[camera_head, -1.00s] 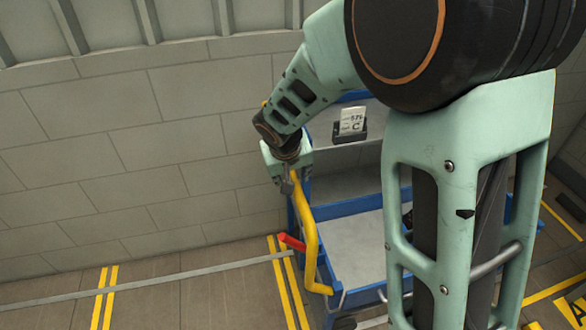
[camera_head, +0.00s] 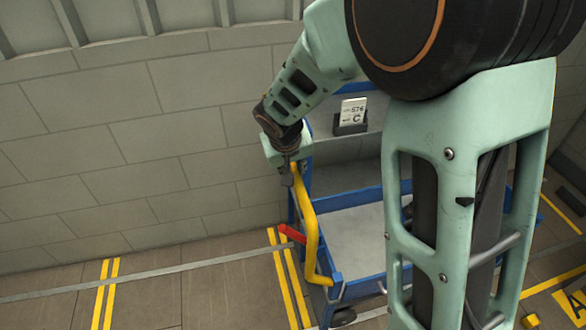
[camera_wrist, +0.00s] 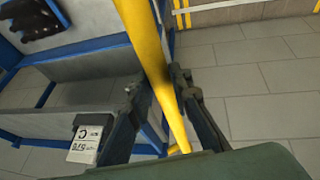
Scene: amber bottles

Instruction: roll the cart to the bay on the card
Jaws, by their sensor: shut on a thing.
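The blue cart (camera_head: 329,292) with grey shelves stands by the block wall, partly hidden behind my arm. Its yellow handle (camera_head: 309,235) runs down its near left side, with a red lever (camera_head: 292,233) beside it. My gripper (camera_head: 291,173) is shut on the upper part of the handle. The wrist view shows the handle (camera_wrist: 150,50) between both fingers (camera_wrist: 158,86). A white card (camera_head: 353,112) in a dark holder on the cart's upper part reads "C" with an arrow and a number. The card also shows upside down in the wrist view (camera_wrist: 86,143).
Paired yellow floor lines (camera_head: 106,290) mark bays along the wall (camera_head: 150,140); another pair lies at the cart's left side. A yellow letter A (camera_head: 576,299) is on the floor at right. The floor left of the cart is clear.

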